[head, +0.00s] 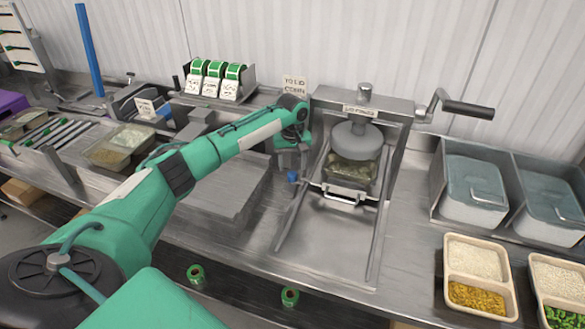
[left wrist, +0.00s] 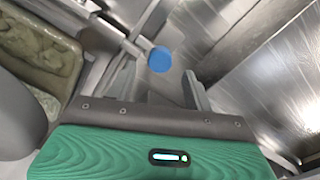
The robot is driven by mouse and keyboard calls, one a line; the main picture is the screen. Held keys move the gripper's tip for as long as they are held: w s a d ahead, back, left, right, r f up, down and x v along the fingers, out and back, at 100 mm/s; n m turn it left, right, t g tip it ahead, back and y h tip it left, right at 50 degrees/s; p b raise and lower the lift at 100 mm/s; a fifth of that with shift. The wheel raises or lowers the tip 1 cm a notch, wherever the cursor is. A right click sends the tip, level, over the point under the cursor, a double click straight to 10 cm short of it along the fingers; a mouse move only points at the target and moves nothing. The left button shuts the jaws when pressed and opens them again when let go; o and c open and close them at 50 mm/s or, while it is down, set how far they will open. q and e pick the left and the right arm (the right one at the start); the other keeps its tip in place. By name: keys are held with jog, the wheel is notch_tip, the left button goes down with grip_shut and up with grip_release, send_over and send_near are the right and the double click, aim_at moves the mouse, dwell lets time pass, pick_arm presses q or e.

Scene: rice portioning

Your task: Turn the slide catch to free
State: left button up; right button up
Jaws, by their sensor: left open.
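The slide catch shows as a blue knob (head: 292,177) at the left side of the lid press (head: 402,108). In the left wrist view the blue knob (left wrist: 159,59) is round and appears ahead of the jaws, roughly between the two fingers. My left gripper (head: 291,166) points down from above and is close to the knob. Its jaws are open and hold nothing. I cannot tell whether a finger touches the knob. The catch's lever is mostly hidden by the gripper. My right gripper is not in view.
A filled tray (head: 345,184) sits under the press's round plate (head: 357,140). The press crank (head: 469,109) sticks out to the right. The slide's front bed (head: 325,240) is bare. Lidded grey bins (head: 474,190) and a rice tray (head: 476,258) stand at the right.

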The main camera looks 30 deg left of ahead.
aim_at(292, 174)
pick_arm(q)
notch_tip(292, 174, down, 2)
jog(key=shift+f, duration=0.2)
jog(key=shift+f+p, duration=0.3)
jog(key=shift+f, duration=0.3)
jog(key=c, duration=1)
jog(key=shift+o, duration=0.2)
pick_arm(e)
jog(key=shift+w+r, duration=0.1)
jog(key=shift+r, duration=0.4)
